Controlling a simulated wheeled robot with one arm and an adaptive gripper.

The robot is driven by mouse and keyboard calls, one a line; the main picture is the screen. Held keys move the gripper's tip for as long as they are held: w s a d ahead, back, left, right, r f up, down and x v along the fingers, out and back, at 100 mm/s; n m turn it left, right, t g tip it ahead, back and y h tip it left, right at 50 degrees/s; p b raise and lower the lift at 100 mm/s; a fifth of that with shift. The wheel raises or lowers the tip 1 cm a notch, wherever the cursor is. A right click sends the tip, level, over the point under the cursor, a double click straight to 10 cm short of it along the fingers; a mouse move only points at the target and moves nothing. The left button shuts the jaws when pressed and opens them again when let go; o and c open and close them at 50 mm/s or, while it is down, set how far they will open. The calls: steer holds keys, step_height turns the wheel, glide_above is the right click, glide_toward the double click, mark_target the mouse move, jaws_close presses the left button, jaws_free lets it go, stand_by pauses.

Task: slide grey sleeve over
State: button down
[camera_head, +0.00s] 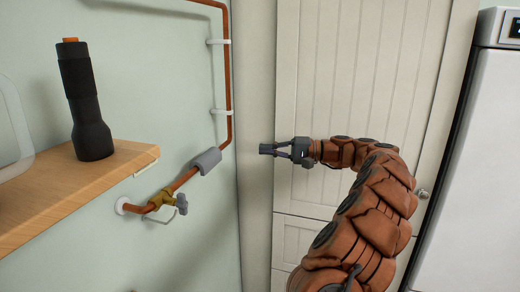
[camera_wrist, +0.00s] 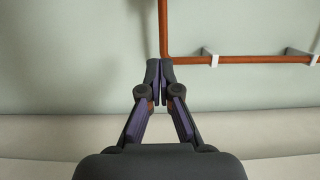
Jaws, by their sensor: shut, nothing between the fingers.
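The grey sleeve (camera_head: 208,160) sits on the sloping part of the copper pipe (camera_head: 180,183), between the pipe's bend and the brass valve (camera_head: 168,199). My gripper (camera_head: 264,149) is to the right of the sleeve, apart from it, in front of the pale door. Its fingers point left toward the wall. In the wrist view my gripper (camera_wrist: 160,66) is shut and empty, its tips just below the corner of a copper pipe (camera_wrist: 240,60). The sleeve does not show in the wrist view.
A wooden shelf (camera_head: 60,195) with a black flashlight (camera_head: 82,105) juts out at the left. White clips (camera_head: 219,112) hold the upright pipe to the wall. A panelled door (camera_head: 335,70) and a white appliance (camera_head: 480,150) stand at the right.

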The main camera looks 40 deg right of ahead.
mark_target(211, 167)
steer(key=w+a+p, duration=0.3)
steer(key=w+a, duration=0.1)
steer(key=a, duration=0.5)
steer(key=shift+a+p, duration=0.3)
steer(key=shift+s+a, duration=0.1)
steer(key=a+b, duration=0.1)
steer(key=s+a+b, duration=0.1)
steer(key=b, duration=0.1)
steer(key=shift+s+a+f, duration=0.15)
steer(key=shift+s+a, duration=0.15)
steer(key=shift+a, duration=0.1)
steer(key=shift+s+a+b, duration=0.45)
steer(key=shift+a+b, duration=0.15)
steer(key=shift+a, duration=0.1)
steer(key=shift+s+a+b, duration=0.4)
steer(key=shift+a+b, duration=0.25)
steer(key=shift+a, duration=0.05)
steer(key=shift+s+a+b, duration=0.45)
steer(key=shift+a+b, duration=0.15)
steer(key=shift+a, duration=0.1)
steer(key=shift+d, duration=0.1)
